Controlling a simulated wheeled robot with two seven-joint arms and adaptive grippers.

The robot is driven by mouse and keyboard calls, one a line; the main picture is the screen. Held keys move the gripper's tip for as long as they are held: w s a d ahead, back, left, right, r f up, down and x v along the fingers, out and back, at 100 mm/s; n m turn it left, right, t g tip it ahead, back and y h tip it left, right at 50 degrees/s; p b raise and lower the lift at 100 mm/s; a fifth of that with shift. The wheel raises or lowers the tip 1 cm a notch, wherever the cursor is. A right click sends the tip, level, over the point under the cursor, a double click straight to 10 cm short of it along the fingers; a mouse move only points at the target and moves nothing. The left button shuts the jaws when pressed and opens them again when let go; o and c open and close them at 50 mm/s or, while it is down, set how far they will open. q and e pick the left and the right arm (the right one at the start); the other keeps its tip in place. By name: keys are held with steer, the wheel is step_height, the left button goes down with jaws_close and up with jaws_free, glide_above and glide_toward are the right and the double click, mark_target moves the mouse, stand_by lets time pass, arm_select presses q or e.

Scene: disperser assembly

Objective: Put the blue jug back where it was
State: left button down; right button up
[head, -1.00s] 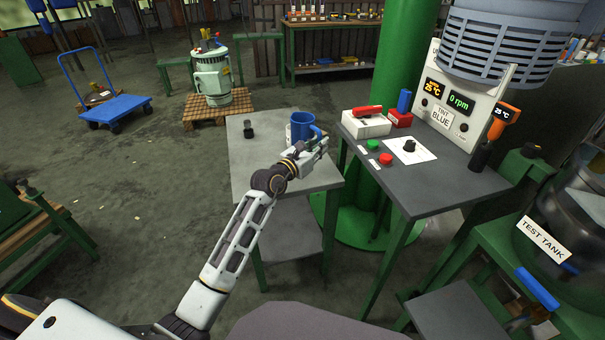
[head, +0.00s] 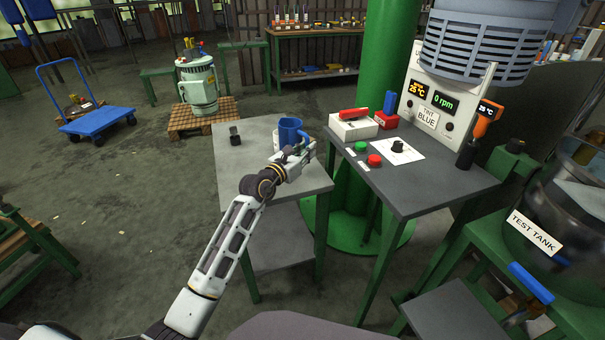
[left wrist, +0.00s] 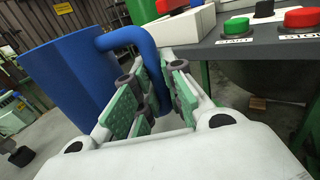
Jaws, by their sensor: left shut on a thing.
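The blue jug (head: 289,134) is at the back right of the small grey table (head: 243,170) and looks roughly upright. In the left wrist view the jug (left wrist: 65,85) fills the left side, with its handle (left wrist: 138,38) toward the fingers. My left gripper (head: 303,149) reaches in from the front, at the handle side of the jug. In the left wrist view its green-padded fingers (left wrist: 157,92) are shut on the handle. I cannot tell whether the jug's base touches the table. My right gripper is not in view.
A small dark object (head: 235,136) stands on the same table, left of the jug. To the right is a bench (head: 425,184) with red and green buttons and a control panel (head: 437,103). A green column (head: 385,70) rises behind. The table's front left is clear.

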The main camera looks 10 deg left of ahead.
arm_select(q)
step_height(320, 180, down, 4)
steer(key=shift+r+b, duration=0.1)
steer(key=shift+b, duration=0.5)
steer(key=shift+f, duration=0.3)
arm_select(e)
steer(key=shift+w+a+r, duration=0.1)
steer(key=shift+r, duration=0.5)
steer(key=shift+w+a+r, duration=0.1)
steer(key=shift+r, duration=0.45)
